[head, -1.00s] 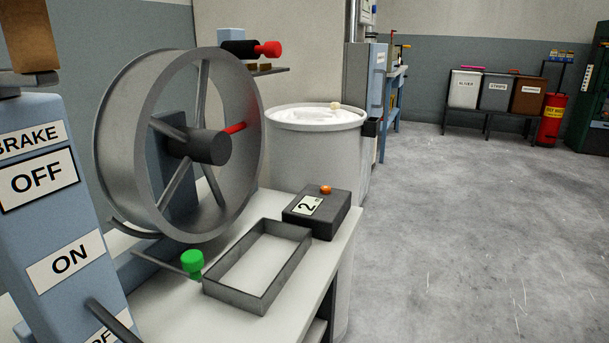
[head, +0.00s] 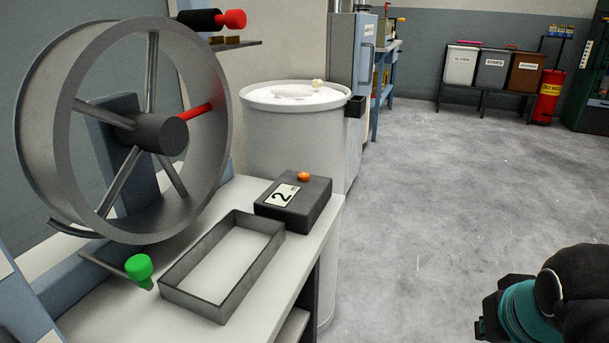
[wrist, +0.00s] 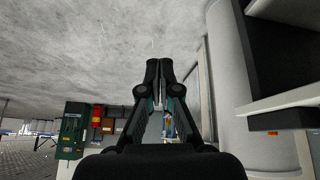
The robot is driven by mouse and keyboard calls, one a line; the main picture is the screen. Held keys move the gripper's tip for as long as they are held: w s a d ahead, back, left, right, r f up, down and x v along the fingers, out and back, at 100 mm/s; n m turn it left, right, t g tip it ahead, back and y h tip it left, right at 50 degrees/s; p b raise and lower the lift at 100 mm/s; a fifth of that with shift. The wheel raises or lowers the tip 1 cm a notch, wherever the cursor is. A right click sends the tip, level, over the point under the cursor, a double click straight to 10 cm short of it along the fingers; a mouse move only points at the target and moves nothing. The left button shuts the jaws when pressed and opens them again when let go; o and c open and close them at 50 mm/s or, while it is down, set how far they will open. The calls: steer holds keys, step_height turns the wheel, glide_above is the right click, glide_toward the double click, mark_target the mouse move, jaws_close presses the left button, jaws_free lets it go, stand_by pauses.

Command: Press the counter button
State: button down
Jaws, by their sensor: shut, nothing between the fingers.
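The counter is a dark box (head: 305,212) on the pale bench top, with a white display reading 2 (head: 281,195). Its orange round button (head: 304,176) sticks up from the top face. My gripper (wrist: 157,72) shows in the wrist view, with its two black fingers together and nothing between them. It points over the grey floor, clear of the counter. In the head view only a dark and teal part of my arm shows at the lower right, well away from the button; the fingertips are out of that view.
A shallow grey tray (head: 190,304) lies in front of the counter. A green knob (head: 139,268) and a large spoked wheel (head: 50,180) stand to the left. A white drum (head: 290,140) is behind. Open floor (head: 430,200) lies to the right.

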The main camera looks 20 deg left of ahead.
steer(key=w+a+r+n, duration=0.3)
steer(key=w+a+r, duration=0.4)
steer(key=w, duration=0.4)
step_height(320, 180, up, 11)
steer(key=n+t+y+b, duration=0.1)
steer(key=n+t+b, duration=0.2)
steer(key=n, duration=0.3)
glide_above(302, 175)
steer(key=shift+f, duration=0.1)
steer(key=shift+f, duration=0.1)
step_height(302, 175, down, 6)
steer(key=b, duration=0.6)
steer(key=shift+f+b, duration=0.25)
steer(key=shift+b, duration=0.05)
steer(key=shift+f, duration=1.05)
steer(key=shift+f, duration=0.15)
